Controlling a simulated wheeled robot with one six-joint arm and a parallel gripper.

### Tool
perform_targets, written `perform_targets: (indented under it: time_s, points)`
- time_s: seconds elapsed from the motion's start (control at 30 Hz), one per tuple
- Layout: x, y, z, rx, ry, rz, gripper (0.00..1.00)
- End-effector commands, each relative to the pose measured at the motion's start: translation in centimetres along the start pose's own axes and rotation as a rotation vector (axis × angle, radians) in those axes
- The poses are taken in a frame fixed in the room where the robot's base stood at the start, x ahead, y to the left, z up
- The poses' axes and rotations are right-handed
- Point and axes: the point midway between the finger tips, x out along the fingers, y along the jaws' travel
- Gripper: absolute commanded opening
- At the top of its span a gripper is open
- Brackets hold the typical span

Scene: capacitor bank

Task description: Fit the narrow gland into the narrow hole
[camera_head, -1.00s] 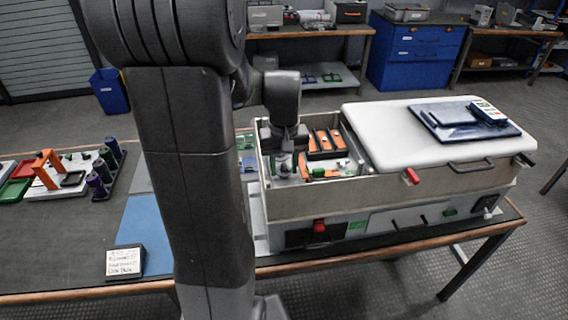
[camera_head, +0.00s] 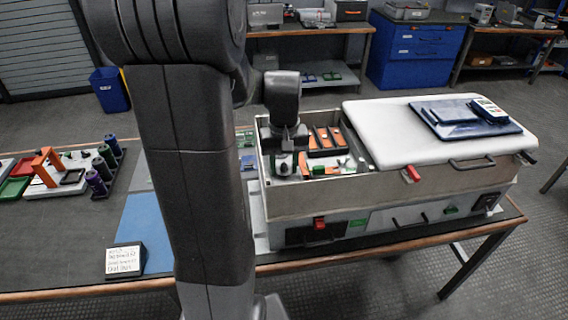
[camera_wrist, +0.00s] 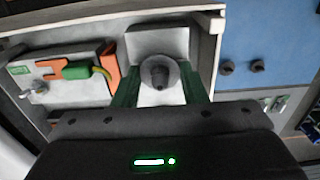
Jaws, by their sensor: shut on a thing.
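My gripper (camera_wrist: 160,92) is shut on a grey gland (camera_wrist: 158,72), a round collar with a dark stub in its middle, taken to be the narrow gland. The green fingers stand on either side of it. It is over a pale surface inside the box, near a wall. In the head view my gripper (camera_head: 285,150) points down inside the left end of the open box (camera_head: 330,200). The narrow hole is not visible. I cannot tell whether the gland is seated or above the surface.
In the wrist view, a green connector with a yellow-green lead (camera_wrist: 80,71) and an orange bracket (camera_wrist: 110,65) lie left of the gland. Two dark knobs (camera_wrist: 228,68) stand on a blue surface at right. A white lid (camera_head: 385,135) covers the box's right part.

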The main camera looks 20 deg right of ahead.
Motion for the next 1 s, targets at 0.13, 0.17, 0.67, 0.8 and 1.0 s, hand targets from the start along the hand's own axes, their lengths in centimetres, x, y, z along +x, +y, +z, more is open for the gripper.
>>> perform_targets:
  time_s: [0.13, 0.17, 0.67, 0.8, 1.0]
  points:
    - [0.36, 0.00, 0.01, 0.000, 0.000, 0.000, 0.17]
    - [0.42, 0.00, 0.01, 0.000, 0.000, 0.000, 0.17]
    - [0.48, -0.03, 0.09, 0.000, -0.003, -0.002, 0.64]
    - [0.51, -0.03, 0.11, 0.001, -0.004, -0.002, 0.64]
    - [0.48, -0.03, 0.13, 0.001, -0.005, -0.002, 0.64]
